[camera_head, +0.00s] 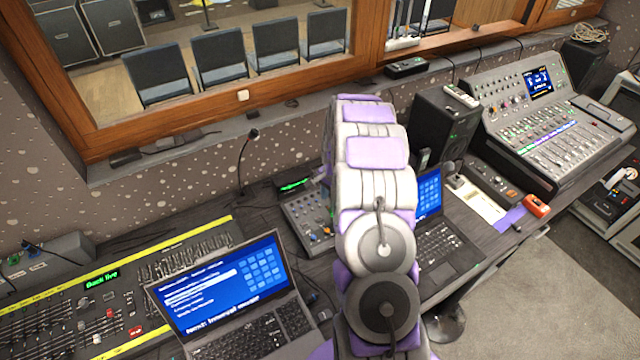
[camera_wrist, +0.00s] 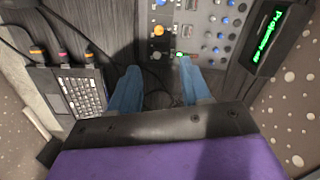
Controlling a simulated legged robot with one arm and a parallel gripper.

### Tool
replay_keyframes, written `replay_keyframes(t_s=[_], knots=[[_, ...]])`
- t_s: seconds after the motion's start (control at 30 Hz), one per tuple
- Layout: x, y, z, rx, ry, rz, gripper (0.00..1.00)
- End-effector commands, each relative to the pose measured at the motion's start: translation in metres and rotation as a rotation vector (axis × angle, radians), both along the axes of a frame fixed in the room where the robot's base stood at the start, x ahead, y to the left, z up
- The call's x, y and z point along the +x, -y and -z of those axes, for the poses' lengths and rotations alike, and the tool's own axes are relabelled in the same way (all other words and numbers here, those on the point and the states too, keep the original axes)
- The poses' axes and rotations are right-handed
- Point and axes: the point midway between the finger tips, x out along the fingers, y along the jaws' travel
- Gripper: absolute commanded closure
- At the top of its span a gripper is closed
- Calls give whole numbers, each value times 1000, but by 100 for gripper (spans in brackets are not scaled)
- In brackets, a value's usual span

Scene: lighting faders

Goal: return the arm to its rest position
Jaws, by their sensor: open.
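My arm rises through the middle of the head view, from the bottom edge up over the desk, and bends over near the window sill. It hides the gripper there. In the wrist view my gripper (camera_wrist: 160,75) shows two blue fingers, apart with nothing held between them. They point at a small mixer (camera_wrist: 205,30) with blue, white and orange knobs. A small green-lit part (camera_wrist: 181,54) lies close to the right fingertip; I cannot tell whether they touch. The same mixer (camera_head: 308,215) shows left of my arm in the head view.
A lighting console (camera_head: 95,310) and an open laptop (camera_head: 225,295) stand left. A second laptop (camera_head: 440,245), a black speaker (camera_head: 445,125) and a large mixing console (camera_head: 545,120) stand right. A gooseneck microphone (camera_head: 245,160) rises behind the desk. The window wall bounds the back.

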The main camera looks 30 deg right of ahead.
Motion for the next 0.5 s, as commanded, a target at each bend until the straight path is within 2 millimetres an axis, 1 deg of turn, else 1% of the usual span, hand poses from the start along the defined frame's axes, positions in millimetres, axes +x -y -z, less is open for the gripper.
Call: replay_keyframes(t_s=[0.27, 0.37, 0.47, 0.5], knots=[[0, -2, -3, 0, 0, -8, 52], [-2, -13, -14, 2, 0, -45, 52], [-7, -35, -35, 4, -1, -118, 52], [-10, -45, -46, 4, -1, -154, 52]])
